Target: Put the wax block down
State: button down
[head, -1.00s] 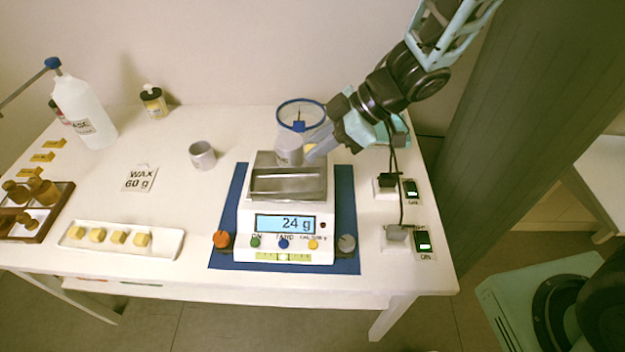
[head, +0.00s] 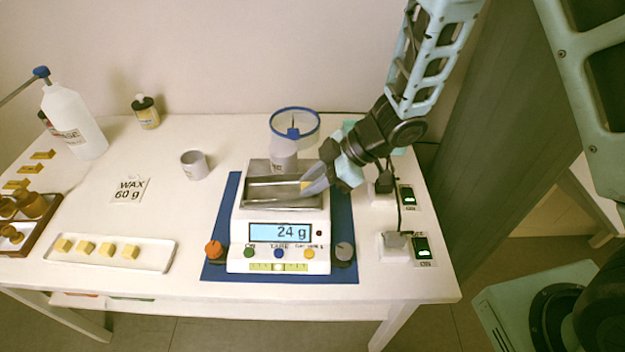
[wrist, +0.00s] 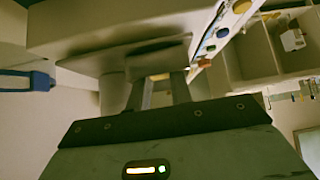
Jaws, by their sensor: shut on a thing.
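My gripper (head: 312,184) is shut on a small yellow wax block (head: 305,186), which shows only partly between the fingertips. It is at the right side of the metal pan (head: 262,192) of the scale. I cannot tell whether the block touches the pan. Several more wax blocks (head: 97,249) lie in a row on a white tray (head: 150,264) at the left.
A pale cup (head: 284,160) with a blue ring (head: 295,110) above it stands behind the pan. The scale rests on a blue mat (head: 215,262). A grey cup (head: 195,165), a "WAX 60 g" card (head: 129,190) and bottles stand left. Cabled switches (head: 408,196) are at right.

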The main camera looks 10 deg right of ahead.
jog(key=c, duration=1.5)
grip_release()
jog(key=shift+c, duration=0.2)
jog(key=shift+r, duration=0.25)
jog(key=w+p+v, duration=0.1)
jog(key=p+v, duration=0.1)
jog(key=v, duration=1)
notch_tip(320, 180, up, 5)
jog(key=w+a+m+t+h, duration=0.1)
jog(key=a+m+t+h, duration=0.1)
jog(key=m+t+h, duration=0.25)
jog(key=s+r+m+g+h, duration=0.2)
jog(key=s+m+g+h, duration=0.2)
jog(key=s, duration=1.8)
jog(key=shift+a+g, duration=0.35)
jog(key=shift+g, duration=0.4)
